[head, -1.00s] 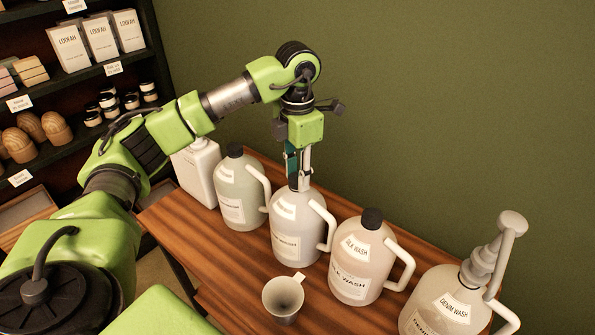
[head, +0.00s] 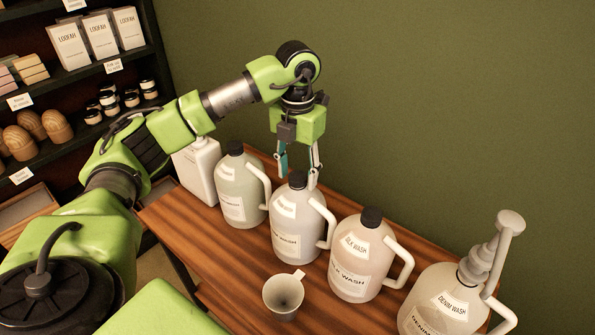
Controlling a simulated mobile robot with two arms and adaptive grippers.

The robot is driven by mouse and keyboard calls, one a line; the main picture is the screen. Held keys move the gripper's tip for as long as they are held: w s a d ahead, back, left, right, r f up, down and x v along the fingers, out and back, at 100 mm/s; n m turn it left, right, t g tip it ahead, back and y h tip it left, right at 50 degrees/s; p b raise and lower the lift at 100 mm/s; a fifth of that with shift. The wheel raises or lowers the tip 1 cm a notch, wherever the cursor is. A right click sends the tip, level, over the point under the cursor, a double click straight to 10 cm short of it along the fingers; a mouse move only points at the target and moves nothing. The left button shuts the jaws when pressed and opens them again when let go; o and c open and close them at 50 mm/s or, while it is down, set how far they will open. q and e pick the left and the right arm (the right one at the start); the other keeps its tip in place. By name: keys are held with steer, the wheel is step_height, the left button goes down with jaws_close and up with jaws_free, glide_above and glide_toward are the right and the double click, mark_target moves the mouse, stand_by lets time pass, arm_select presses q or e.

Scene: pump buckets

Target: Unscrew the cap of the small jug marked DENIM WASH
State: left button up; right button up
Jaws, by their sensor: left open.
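The jug marked DENIM WASH (head: 440,303) stands at the lower right, cut off by the frame's bottom edge. A pale pump (head: 481,262) with a tall head is on its neck, and no black cap shows on it. My left gripper (head: 298,170) is open over a middle jug (head: 298,228), with its fingers apart on either side of that jug's black cap (head: 298,180). I cannot tell whether they touch it. That jug's label ends in WASH; the first word is too small to read. My right gripper is not in view.
A capped SILK WASH jug (head: 361,259) stands between the middle jug and the pump jug. Another capped jug (head: 240,187) and a white container (head: 197,172) stand to the left. A pale cup (head: 284,296) is at the front of the wooden table (head: 205,240). A green wall is behind.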

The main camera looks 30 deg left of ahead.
arm_select(q)
steer(key=m, duration=0.3)
steer(key=shift+f, duration=0.1)
steer(key=m+b, duration=0.1)
steer(key=m, duration=0.7)
steer(key=shift+m+b, duration=0.3)
steer(key=m, duration=0.3)
steer(key=shift+c, duration=0.3)
steer(key=c, duration=1.2)
steer(key=shift+o, duration=0.2)
